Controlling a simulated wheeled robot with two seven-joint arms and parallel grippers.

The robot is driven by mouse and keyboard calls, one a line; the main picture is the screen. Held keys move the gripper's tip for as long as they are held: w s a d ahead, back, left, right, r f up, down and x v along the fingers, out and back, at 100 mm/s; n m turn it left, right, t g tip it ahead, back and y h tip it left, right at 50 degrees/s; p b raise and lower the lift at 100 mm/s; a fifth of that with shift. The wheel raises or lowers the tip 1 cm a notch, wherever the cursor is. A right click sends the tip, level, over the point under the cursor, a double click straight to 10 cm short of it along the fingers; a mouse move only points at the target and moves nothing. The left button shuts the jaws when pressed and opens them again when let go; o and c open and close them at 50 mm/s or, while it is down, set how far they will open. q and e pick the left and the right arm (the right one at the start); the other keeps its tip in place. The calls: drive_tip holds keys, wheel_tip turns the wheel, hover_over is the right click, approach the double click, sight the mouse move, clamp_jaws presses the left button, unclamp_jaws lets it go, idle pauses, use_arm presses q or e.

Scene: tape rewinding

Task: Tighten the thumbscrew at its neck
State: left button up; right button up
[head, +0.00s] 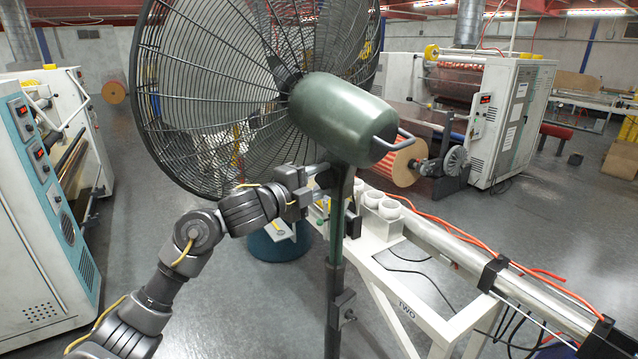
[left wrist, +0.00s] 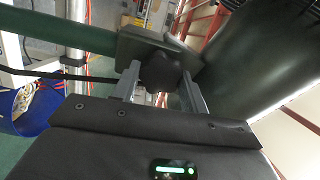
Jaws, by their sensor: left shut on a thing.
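A large pedestal fan stands in front of me, with a dark wire cage (head: 215,90), a green motor housing (head: 335,115) and an upright pole (head: 336,230). The thumbscrew (left wrist: 160,72) is a dark lobed knob at the fan's neck, seen large in the left wrist view. My left gripper (head: 312,180) reaches the neck from the left, just below the motor housing. In the left wrist view its two grey fingers (left wrist: 160,92) stand on either side of the knob and are shut on it. In the head view the knob is hidden by the gripper. My right gripper is not in view.
A second knob (head: 347,305) sits lower on the pole. A blue bin (head: 278,243) is behind the pole. Machines (head: 45,190) stand at the left.

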use_arm(q)
drive_tip(key=o, duration=1)
drive_tip(key=shift+b+v, duration=1.2)
drive_tip(key=shift+v, duration=4.2)
